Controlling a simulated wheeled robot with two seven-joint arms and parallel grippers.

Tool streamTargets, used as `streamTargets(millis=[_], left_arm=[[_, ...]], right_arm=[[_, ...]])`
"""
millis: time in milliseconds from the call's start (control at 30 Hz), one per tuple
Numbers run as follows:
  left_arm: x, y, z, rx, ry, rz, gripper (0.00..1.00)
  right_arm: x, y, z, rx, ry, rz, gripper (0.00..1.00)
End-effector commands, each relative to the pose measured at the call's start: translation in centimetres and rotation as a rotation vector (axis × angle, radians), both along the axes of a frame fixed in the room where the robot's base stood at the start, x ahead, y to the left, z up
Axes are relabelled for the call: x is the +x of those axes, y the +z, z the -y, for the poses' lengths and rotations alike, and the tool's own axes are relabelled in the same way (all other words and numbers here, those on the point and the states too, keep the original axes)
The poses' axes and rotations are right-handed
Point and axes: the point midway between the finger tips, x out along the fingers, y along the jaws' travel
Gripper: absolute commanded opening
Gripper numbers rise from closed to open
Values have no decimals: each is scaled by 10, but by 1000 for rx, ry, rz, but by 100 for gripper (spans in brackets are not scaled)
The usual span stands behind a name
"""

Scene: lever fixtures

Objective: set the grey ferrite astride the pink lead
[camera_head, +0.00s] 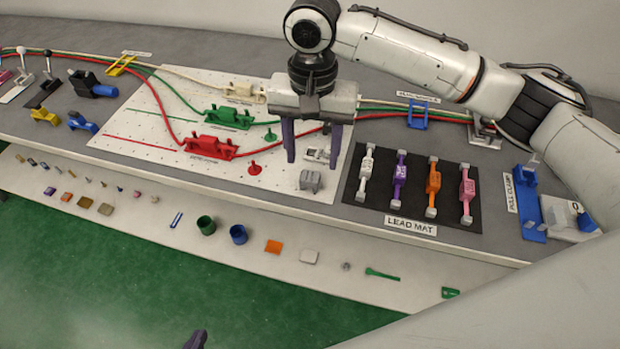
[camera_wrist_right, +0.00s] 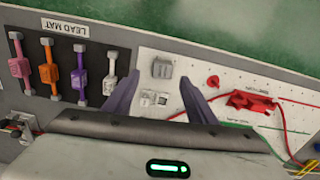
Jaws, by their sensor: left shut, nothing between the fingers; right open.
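The grey ferrite (camera_head: 311,181) is a small grey block at the front edge of the white pegboard; it also shows in the right wrist view (camera_wrist_right: 162,68). The pink lead (camera_head: 467,188) lies at the right end of the dark lead mat (camera_head: 390,208); in the right wrist view the lead (camera_wrist_right: 19,66) is at far left. My right gripper (camera_head: 313,160) is open and empty above the board, its fingers pointing down behind the ferrite; both fingertips (camera_wrist_right: 161,81) show in its wrist view, spread either side of the ferrite's near side. My left gripper (camera_head: 196,340) is shut and empty at the bottom edge, mostly cut off.
White, purple (camera_head: 400,180) and orange (camera_head: 433,188) leads lie left of the pink one. A white fixture (camera_head: 317,155) sits just behind the ferrite. Red (camera_head: 210,147) and green clamps hold cables. A blue pull clamp (camera_head: 528,205) stands right of the mat. A lower shelf holds small parts.

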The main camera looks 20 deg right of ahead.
Motion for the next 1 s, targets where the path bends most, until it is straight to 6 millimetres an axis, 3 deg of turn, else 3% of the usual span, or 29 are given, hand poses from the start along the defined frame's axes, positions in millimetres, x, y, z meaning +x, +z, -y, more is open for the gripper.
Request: streamTargets(millis=[500,767,1000], left_arm=[[-2,-2,0,0,-1,-4,0],[-2,-2,0,1,0,-3,0],[-2,-2,0,0,0,-2,0]], right_arm=[[4,-58,-2,1,2,0,52],[4,-60,-2,0,3,2,52],[4,-60,-2,1,3,3,13]])
